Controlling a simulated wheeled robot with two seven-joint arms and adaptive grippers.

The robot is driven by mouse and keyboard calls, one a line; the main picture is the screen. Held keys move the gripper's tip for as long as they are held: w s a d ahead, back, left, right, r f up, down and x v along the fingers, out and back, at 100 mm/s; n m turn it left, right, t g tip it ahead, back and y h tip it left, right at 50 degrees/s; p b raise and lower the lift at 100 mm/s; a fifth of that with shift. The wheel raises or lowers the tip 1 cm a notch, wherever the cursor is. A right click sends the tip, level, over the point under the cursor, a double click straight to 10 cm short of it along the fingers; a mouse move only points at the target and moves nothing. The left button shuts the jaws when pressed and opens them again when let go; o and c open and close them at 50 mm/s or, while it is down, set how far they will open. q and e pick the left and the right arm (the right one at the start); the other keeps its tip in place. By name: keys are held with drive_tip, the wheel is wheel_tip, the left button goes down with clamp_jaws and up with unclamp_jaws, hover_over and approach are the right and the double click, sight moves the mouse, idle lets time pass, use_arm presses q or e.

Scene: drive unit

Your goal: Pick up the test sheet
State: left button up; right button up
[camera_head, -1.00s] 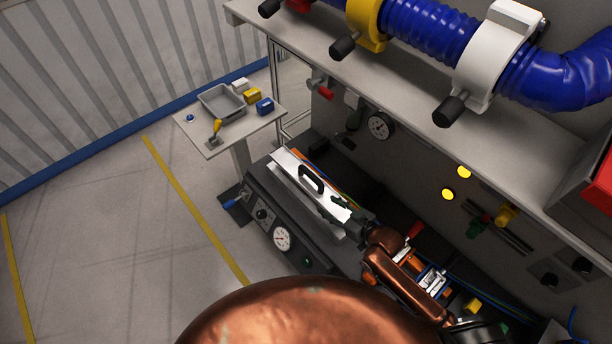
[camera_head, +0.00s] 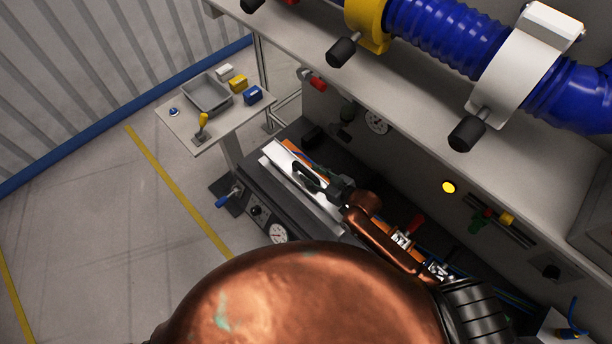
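The pale flat piece with a black handle, which looks like the test sheet (camera_head: 278,155), lies on the dark bench unit in the middle of the camera_head view. Its black handle (camera_head: 304,174) stands up from it. My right gripper (camera_head: 325,187) is at the handle's near right end, with my copper-coloured arm behind it. The dark fingers blend with the handle, so I cannot tell whether they are open, shut or touching it. The right part of the sheet is partly hidden by the gripper. My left gripper is not in view.
A small side table (camera_head: 183,128) at the left holds a grey tray (camera_head: 207,108), small yellow and blue boxes and a yellow-handled tool. A shelf with a blue hose (camera_head: 440,38) overhangs the bench. Clamps with red handles sit right of the sheet. Floor at left is clear.

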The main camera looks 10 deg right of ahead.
sight(309, 173)
drive_tip(key=shift+x, duration=1.6)
drive_tip(key=shift+s+a, duration=0.1)
drive_tip(key=shift+a, duration=0.05)
clamp_jaws()
drive_tip(key=shift+r, duration=0.1)
